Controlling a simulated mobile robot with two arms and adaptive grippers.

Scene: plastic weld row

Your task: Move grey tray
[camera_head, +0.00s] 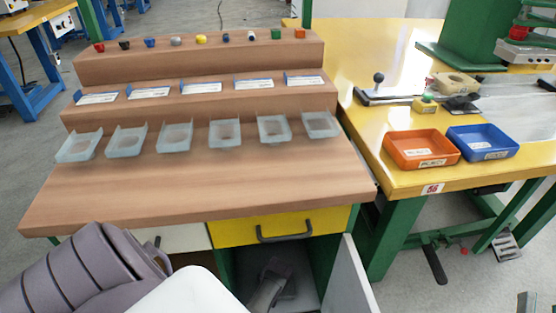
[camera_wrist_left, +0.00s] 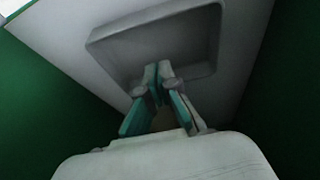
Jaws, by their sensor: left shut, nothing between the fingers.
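The grey tray (camera_wrist_left: 185,45) is a shallow rectangular tray with a raised rim, seen in the left wrist view on a pale surface between green walls. My left gripper (camera_wrist_left: 158,72) is shut and empty. Its fingertips overlap the tray's near rim in the picture; I cannot tell whether they touch it. In the head view a grey shape (camera_head: 268,290) shows inside the open cabinet under the yellow drawer; I cannot tell whether it is tray or gripper. A small dark piece (camera_head: 526,303) at the lower right edge may be my right gripper.
A grey cabinet door (camera_head: 349,283) stands open on the right of the compartment. The yellow drawer (camera_head: 280,229) above is shut. The stepped wooden bench (camera_head: 200,196) holds several clear trays. An orange tray (camera_head: 420,149) and a blue tray (camera_head: 482,141) sit on the yellow table.

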